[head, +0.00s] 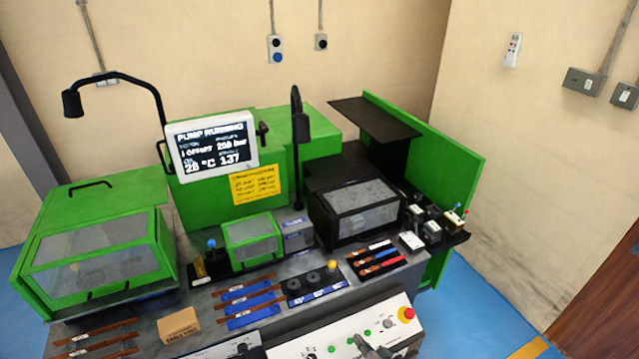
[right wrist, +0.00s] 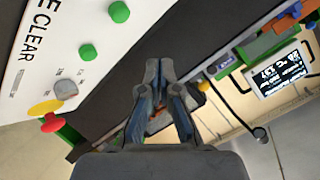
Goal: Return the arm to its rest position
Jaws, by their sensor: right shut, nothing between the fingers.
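My right gripper (head: 368,345) shows at the bottom edge of the head view, in front of the pale control panel (head: 330,345) of the green machine. Only its front part is in frame; the rest of the arm is cut off. In the right wrist view the gripper (right wrist: 158,72) has its grey fingers together at the tips, with nothing held between them. The control panel (right wrist: 75,50) lies to its left there, with green buttons and a red knob. I cannot tell the exact gap between gripper and panel. My left gripper is in neither view.
The machine bench holds a monitor (head: 212,143), a large green guarded box (head: 95,250), black lamps, and blue-handled and colored tools (head: 250,302). A red stop button (head: 406,314) sits at the panel's right end. Blue floor (head: 490,285) is open to the right.

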